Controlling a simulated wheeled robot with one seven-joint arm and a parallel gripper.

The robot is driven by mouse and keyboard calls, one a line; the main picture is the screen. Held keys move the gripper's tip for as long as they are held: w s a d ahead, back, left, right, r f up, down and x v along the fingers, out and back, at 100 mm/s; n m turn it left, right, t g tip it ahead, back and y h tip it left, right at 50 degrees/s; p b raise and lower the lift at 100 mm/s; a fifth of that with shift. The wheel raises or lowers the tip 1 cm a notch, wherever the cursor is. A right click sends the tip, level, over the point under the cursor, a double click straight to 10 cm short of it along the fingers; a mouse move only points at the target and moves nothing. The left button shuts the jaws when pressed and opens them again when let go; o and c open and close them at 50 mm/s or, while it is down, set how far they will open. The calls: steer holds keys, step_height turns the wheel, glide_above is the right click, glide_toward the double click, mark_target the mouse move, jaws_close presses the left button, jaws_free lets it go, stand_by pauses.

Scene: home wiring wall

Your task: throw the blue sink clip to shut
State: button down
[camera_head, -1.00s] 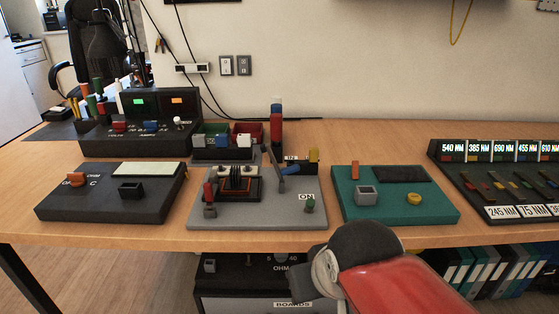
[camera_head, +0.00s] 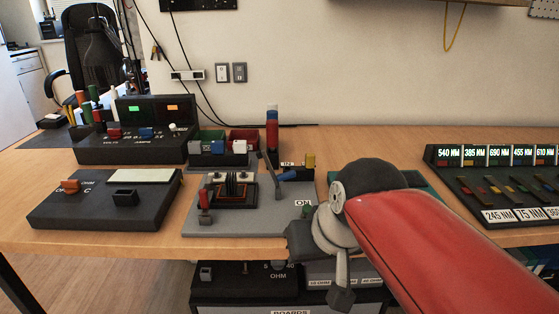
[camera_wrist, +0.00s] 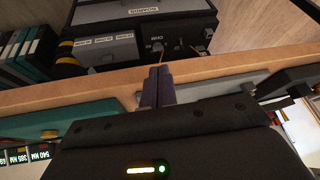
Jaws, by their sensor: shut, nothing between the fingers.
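The blue clip (camera_head: 290,174) lies at the back right of the grey board (camera_head: 240,222). In the head view my arm's end is in front of the grey board's right corner, apart from the clip; the fingertips are hard to make out there. The wrist view does not show the clip.
The teal board (camera_head: 424,182) is mostly hidden behind my arm. A black board (camera_head: 90,212) is at left, and a red-and-blue post (camera_head: 272,128) stands behind the grey board.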

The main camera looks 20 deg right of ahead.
steer(key=w+d+r+m+y+b, duration=0.15)
steer(key=w+d+r, duration=0.25)
steer(key=w+r, duration=0.4)
steer(key=w+d+r+y+b, duration=0.1)
steer(key=w+d+r+b, duration=0.3)
steer(key=r, duration=0.7)
steer(key=b, duration=0.2)
glide_above(281, 177)
steer(key=d, duration=0.2)
steer(key=f, duration=0.9)
steer(key=shift+s+a+f, duration=0.2)
steer(key=shift+a, duration=0.05)
steer(key=shift+w+a+f, duration=0.2)
steer(key=shift+w+a, duration=0.05)
steer(key=shift+a, duration=0.45)
